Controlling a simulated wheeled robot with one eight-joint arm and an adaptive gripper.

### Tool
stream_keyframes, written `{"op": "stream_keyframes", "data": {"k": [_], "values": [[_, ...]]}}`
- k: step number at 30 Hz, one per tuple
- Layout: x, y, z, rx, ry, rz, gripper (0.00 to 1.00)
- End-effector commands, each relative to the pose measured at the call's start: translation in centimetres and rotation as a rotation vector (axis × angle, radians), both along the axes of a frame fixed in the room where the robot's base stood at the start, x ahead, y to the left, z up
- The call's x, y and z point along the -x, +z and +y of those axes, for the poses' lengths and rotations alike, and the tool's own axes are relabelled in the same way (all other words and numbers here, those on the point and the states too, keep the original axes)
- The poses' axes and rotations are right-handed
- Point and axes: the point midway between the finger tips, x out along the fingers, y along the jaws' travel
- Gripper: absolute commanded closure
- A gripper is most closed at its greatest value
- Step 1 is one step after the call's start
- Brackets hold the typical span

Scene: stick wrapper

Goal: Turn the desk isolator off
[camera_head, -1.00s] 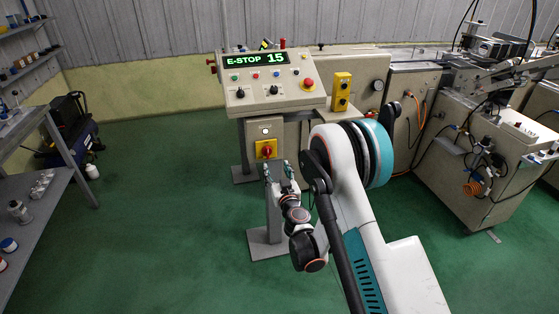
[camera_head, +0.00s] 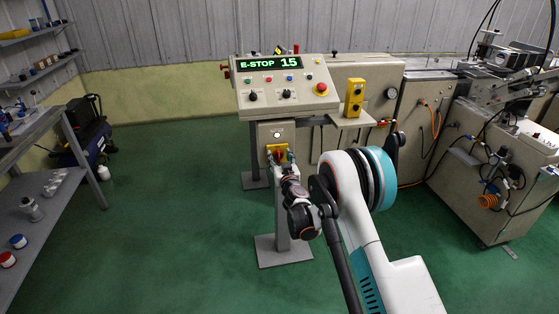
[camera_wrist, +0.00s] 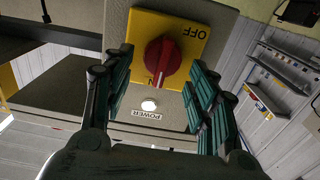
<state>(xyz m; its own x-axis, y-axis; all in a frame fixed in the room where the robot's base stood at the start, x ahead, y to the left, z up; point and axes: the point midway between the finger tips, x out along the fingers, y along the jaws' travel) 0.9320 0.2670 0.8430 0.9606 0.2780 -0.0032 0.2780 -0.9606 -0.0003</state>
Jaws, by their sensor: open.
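The desk isolator is a red rotary knob (camera_wrist: 168,62) on a yellow plate (camera_wrist: 203,42), set on a grey box (camera_head: 264,134) under the control desk. In the wrist view the plate reads OFF at the upper right and ON, partly hidden, near the knob's lower end. The knob's grip lies lengthwise with its lower end near the ON label. A white lamp (camera_wrist: 149,105) marked POWER is lit beside the plate. My gripper (camera_wrist: 162,70) is open, its two teal-padded fingers on either side of the knob with gaps visible. In the head view my gripper (camera_head: 280,157) covers most of the isolator.
The sloping control desk (camera_head: 270,100) above shows E-STOP 15 and carries a red mushroom button (camera_head: 321,88). A yellow button box (camera_head: 354,97) stands to its right. Shelves (camera_head: 40,170) are at the left. Green floor is clear between them and the desk.

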Motion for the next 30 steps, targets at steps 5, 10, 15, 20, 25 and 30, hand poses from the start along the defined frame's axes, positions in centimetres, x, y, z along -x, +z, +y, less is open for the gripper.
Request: {"op": "stream_keyframes", "data": {"k": [5,10,15,20,25,30], "values": [[-0.58,0.05,0.16,0.0,0.0,0.0,0.47],[-0.58,0.08,0.16,0.0,0.0,0.0,0.47],[-0.57,0.07,0.15,0.0,0.0,0.0,0.77],[-0.56,0.06,0.15,0.0,0.0,0.0,0.89],[-0.55,0.06,0.17,0.01,0.0,-0.003,0.89],[-0.52,0.05,0.24,0.057,0.0,-0.016,0.89]]}}
